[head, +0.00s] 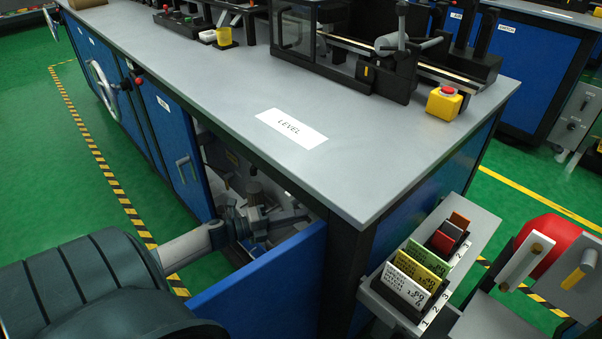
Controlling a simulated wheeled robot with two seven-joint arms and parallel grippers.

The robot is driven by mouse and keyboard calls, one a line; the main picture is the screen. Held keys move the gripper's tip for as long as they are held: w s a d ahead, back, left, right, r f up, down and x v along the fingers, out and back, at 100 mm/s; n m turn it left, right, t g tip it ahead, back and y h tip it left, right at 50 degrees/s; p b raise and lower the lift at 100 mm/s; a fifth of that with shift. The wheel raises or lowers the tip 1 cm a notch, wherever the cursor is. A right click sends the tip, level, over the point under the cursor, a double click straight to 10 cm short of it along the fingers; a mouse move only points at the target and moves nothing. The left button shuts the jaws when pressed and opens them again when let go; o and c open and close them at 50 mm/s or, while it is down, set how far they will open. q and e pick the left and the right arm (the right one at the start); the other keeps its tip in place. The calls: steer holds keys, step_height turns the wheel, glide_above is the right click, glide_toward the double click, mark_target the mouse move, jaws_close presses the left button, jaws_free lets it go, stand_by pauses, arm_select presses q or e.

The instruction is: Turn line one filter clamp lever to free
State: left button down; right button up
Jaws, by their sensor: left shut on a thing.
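My left arm reaches from the lower left into the open cabinet under the grey bench. My left gripper (284,216) is in the cabinet opening, above the blue open door (268,268). It is shut on a dark part that looks like the filter clamp lever; the jaws hide most of it, and its angle cannot be read. A grey round-topped fitting (254,190) stands just behind the gripper. Other dark fittings in the cabinet are in shadow. My right gripper is not in view.
A card rack (385,293) is at the right corner. Green floor is clear at left.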

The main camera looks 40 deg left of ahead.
arm_select(q)
steer(key=shift+r+n+t, duration=0.3)
steer(key=shift+r+n, duration=0.1)
steer(key=shift+n, duration=0.6)
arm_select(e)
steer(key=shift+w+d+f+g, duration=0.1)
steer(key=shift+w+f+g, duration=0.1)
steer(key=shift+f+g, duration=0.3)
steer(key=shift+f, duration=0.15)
arm_select(q)
steer(key=c, duration=1.8)
jaws_free()
steer(key=shift+o, duration=0.2)
steer(key=shift+s, duration=0.1)
